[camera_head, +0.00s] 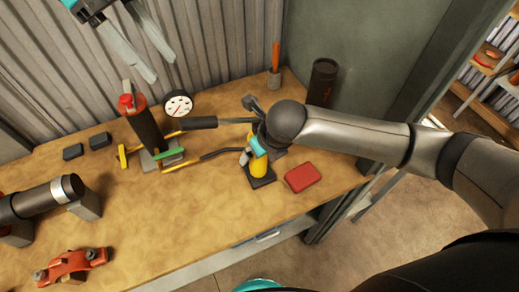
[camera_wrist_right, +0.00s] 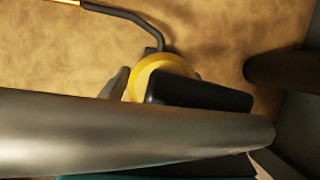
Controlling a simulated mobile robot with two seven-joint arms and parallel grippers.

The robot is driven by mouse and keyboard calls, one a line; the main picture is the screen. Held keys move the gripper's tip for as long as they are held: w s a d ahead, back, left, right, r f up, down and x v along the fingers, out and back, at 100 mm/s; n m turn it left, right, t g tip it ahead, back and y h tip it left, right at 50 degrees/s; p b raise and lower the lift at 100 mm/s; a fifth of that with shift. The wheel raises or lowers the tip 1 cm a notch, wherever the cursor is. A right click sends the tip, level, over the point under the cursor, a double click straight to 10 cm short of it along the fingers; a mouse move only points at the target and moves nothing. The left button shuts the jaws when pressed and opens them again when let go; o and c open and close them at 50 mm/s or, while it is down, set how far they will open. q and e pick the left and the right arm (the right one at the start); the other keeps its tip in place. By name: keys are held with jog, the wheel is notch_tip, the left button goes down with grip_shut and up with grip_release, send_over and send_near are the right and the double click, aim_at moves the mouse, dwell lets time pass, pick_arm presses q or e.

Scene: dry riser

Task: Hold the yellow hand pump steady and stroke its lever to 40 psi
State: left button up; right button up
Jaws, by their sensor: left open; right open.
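The yellow hand pump (camera_head: 259,166) stands upright on a black base on the workbench, its upper part hidden by my right wrist. It also shows in the right wrist view as a yellow ring (camera_wrist_right: 160,68), partly covered by a dark block. A long black-gripped bar (camera_head: 200,122) runs left from behind my right wrist; it looks like the lever. A round white gauge (camera_head: 178,104) stands behind it, its reading too small to tell. My right gripper (camera_head: 252,153) is open at the pump's upper part; contact is unclear. My left gripper (camera_head: 140,62) is open and empty, high above the bench's back left.
A dark cylinder with a red top (camera_head: 146,130) stands left of the gauge. A red case (camera_head: 302,177) lies right of the pump. A black canister (camera_head: 322,82) stands behind. A pipe (camera_head: 40,199) and an orange tool (camera_head: 72,266) lie front left. The bench's front middle is clear.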

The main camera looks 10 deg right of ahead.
grip_shut()
dwell(0.8)
